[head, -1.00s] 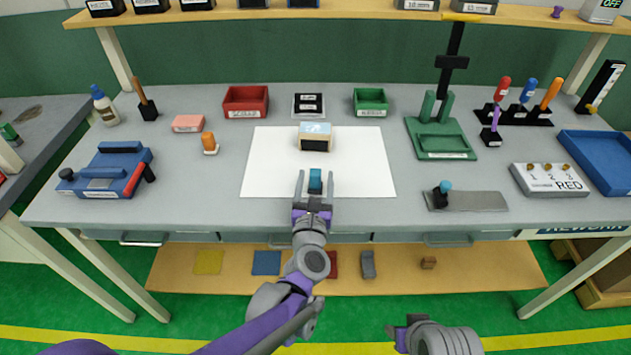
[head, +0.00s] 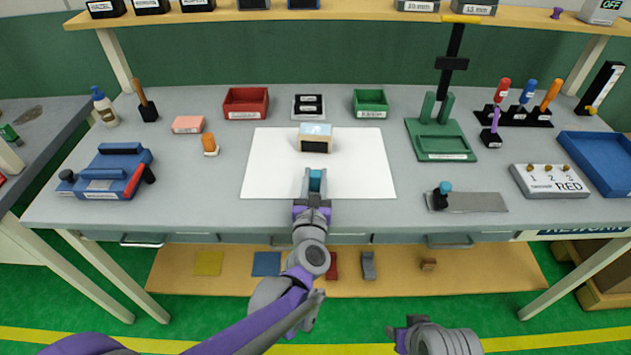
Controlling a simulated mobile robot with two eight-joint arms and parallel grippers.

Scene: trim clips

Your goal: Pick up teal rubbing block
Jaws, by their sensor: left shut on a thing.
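The teal rubbing block (head: 316,181) is on the white sheet (head: 270,170), near the sheet's front edge. My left gripper (head: 315,184) has its two fingers closed on the block's sides; the block shows between them. I cannot tell from this view whether the block is clear of the sheet. My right gripper (head: 400,335) is low at the bottom of the view, in front of the bench and away from the block. Its fingers are too small and turned to read.
A wooden block with a pale blue top (head: 315,137) stands on the sheet just behind my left gripper. A red tray (head: 246,101) and a green tray (head: 370,102) stand further back. A blue tool (head: 110,172) is at left. The sheet's sides are clear.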

